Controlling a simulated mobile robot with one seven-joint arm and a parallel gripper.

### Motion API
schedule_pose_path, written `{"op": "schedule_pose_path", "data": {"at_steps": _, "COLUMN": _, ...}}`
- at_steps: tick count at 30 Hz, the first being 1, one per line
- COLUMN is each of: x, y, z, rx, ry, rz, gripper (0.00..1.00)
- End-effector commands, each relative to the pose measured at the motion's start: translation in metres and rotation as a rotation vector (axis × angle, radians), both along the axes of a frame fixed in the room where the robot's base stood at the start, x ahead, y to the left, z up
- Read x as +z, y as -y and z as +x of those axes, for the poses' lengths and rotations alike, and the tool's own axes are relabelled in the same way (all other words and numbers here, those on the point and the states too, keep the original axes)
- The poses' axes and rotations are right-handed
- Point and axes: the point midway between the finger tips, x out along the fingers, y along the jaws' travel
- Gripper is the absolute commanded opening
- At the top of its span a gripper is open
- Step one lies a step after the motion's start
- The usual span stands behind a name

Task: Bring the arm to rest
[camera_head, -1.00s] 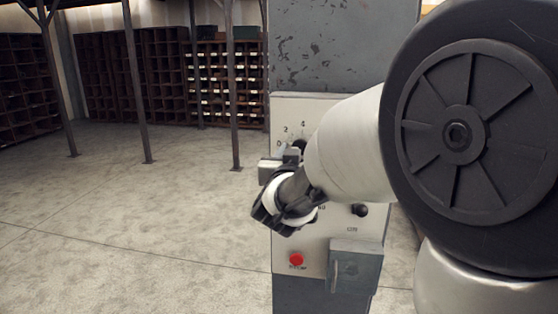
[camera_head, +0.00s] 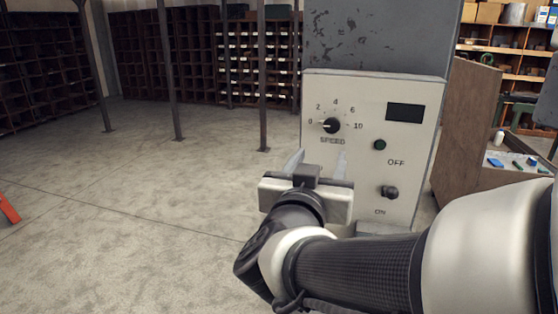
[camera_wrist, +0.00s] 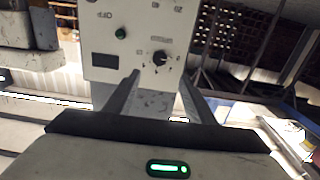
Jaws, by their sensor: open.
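My gripper (camera_head: 315,162) is in front of the lower left part of a pale control panel (camera_head: 426,150) in the head view. Its two fingers are apart with nothing between them. In the wrist view the open fingers of my gripper (camera_wrist: 160,92) point toward the panel (camera_wrist: 100,25), which appears turned over. The panel has a black speed knob (camera_head: 331,126) with its white mark toward 0. A switch (camera_head: 389,192) sits between the OFF and ON labels, with a dark green button (camera_head: 379,145) and a dark display (camera_head: 405,113) above.
A brown board (camera_head: 468,130) stands right of the panel, with a bench of small items (camera_head: 515,163) beyond. Dark posts (camera_head: 262,80) and pigeonhole shelves (camera_head: 170,60) stand at the back left. The concrete floor (camera_head: 150,190) at left is open.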

Motion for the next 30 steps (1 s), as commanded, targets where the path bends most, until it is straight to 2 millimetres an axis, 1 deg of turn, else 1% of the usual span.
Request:
{"op": "schedule_pose_path", "data": {"at_steps": 8, "x": 0.0, "y": 0.0, "z": -0.001, "rx": 0.0, "ry": 0.0, "rz": 0.0, "gripper": 0.5}}
{"op": "schedule_pose_path", "data": {"at_steps": 11, "x": 0.002, "y": -0.003, "z": 0.002, "rx": 0.024, "ry": -0.004, "rz": 0.012, "gripper": 0.5}}
{"op": "schedule_pose_path", "data": {"at_steps": 14, "x": 0.006, "y": -0.016, "z": 0.008, "rx": 0.113, "ry": -0.025, "rz": 0.049, "gripper": 0.5}}
{"op": "schedule_pose_path", "data": {"at_steps": 16, "x": 0.008, "y": -0.03, "z": 0.011, "rx": 0.214, "ry": -0.064, "rz": 0.083, "gripper": 0.5}}
{"op": "schedule_pose_path", "data": {"at_steps": 19, "x": 0.004, "y": -0.048, "z": 0.006, "rx": 0.364, "ry": -0.168, "rz": 0.125, "gripper": 0.5}}
{"op": "schedule_pose_path", "data": {"at_steps": 22, "x": -0.011, "y": -0.055, "z": -0.012, "rx": 0.47, "ry": -0.323, "rz": 0.146, "gripper": 0.5}}
{"op": "schedule_pose_path", "data": {"at_steps": 23, "x": -0.017, "y": -0.054, "z": -0.02, "rx": 0.489, "ry": -0.376, "rz": 0.15, "gripper": 0.5}}
{"op": "schedule_pose_path", "data": {"at_steps": 24, "x": -0.026, "y": -0.05, "z": -0.032, "rx": 0.505, "ry": -0.453, "rz": 0.154, "gripper": 0.5}}
{"op": "schedule_pose_path", "data": {"at_steps": 26, "x": -0.04, "y": -0.038, "z": -0.053, "rx": 0.506, "ry": -0.571, "rz": 0.156, "gripper": 0.5}}
{"op": "schedule_pose_path", "data": {"at_steps": 27, "x": -0.049, "y": -0.027, "z": -0.068, "rx": 0.494, "ry": -0.651, "rz": 0.157, "gripper": 0.5}}
{"op": "schedule_pose_path", "data": {"at_steps": 29, "x": -0.062, "y": -0.009, "z": -0.092, "rx": 0.46, "ry": -0.762, "rz": 0.161, "gripper": 0.5}}
{"op": "schedule_pose_path", "data": {"at_steps": 30, "x": -0.069, "y": 0.004, "z": -0.107, "rx": 0.43, "ry": -0.829, "rz": 0.165, "gripper": 0.5}}
